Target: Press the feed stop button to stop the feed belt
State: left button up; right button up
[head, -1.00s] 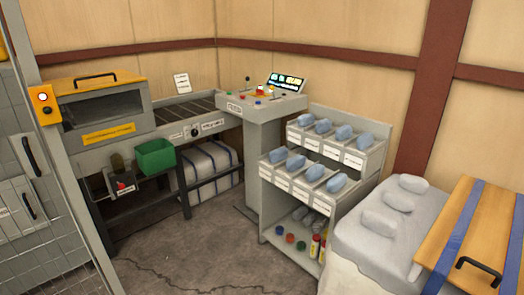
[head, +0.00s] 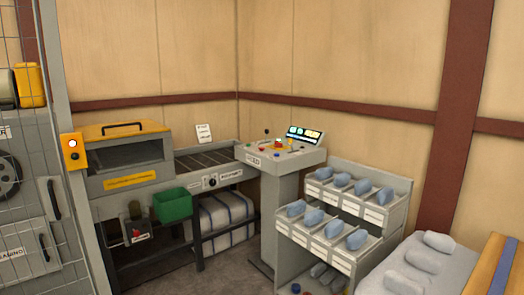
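The control console (head: 284,154) stands in the back corner on a grey pedestal, at the right end of the feed belt (head: 205,160). Its top carries several small coloured buttons, a lever and a lit display (head: 304,134). A red button on a yellow base (head: 279,143) stands out near the middle of the top. The labels are too small to read, so I cannot tell which is the feed stop button. A dark knob (head: 212,182) sits on the belt's front side between small labels. Neither of my grippers is in view.
A grey rack (head: 345,168) with several blue-grey pillows stands right of the console. A bed-like surface with white pillows (head: 423,261) is at the lower right. A mesh cage (head: 30,130) stands at left. Little bare floor shows.

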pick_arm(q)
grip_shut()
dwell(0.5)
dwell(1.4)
